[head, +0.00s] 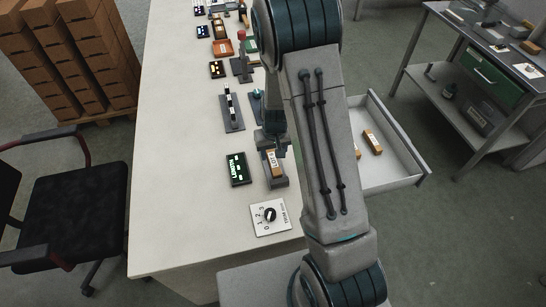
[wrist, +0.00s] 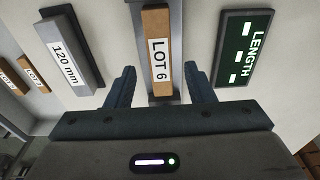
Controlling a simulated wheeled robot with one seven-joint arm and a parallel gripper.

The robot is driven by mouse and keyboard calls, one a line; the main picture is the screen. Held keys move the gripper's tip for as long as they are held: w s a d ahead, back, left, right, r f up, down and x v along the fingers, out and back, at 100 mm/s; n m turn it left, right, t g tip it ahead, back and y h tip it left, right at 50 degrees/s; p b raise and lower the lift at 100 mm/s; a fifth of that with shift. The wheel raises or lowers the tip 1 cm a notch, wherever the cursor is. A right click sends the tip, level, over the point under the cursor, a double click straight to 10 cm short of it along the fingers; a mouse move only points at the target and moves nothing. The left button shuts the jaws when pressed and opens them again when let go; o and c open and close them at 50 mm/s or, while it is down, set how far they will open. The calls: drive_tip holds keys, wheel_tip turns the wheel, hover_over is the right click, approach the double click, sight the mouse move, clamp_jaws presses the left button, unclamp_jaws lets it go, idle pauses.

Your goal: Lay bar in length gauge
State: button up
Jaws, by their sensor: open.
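A brown bar labelled LOT 6 (wrist: 156,40) lies along the grey length gauge (wrist: 177,40), with grey showing along both of its sides. The bar (head: 274,163) and gauge (head: 278,184) also show in the head view, partly covered by my arm. My gripper (wrist: 159,84) is open, with one finger on each side of the bar's near end and a gap on both sides. It also shows in the head view (head: 272,142). The LENGTH display (wrist: 243,47) stands right of the gauge, showing short bright dashes; in the head view it (head: 237,168) is left of the gauge.
A grey 120 mm block (wrist: 70,48) lies left of the gauge in the wrist view. An open drawer (head: 398,165) holds more brown bars (head: 372,142). A dial plate (head: 270,216) sits near the table's front edge. Other devices stand farther back; the table's left side is clear.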

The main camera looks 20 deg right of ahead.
sight(274, 164)
drive_tip(key=s+r+t, duration=0.1)
drive_tip(key=s+r, duration=0.4)
drive_tip(key=r, duration=0.5)
drive_tip(key=s+r, duration=0.5)
drive_tip(key=r, duration=0.5)
drive_tip(key=s+r, duration=0.5)
drive_tip(key=s, duration=0.6)
drive_tip(key=shift+t, duration=0.4)
drive_tip(key=shift+w+a, duration=0.1)
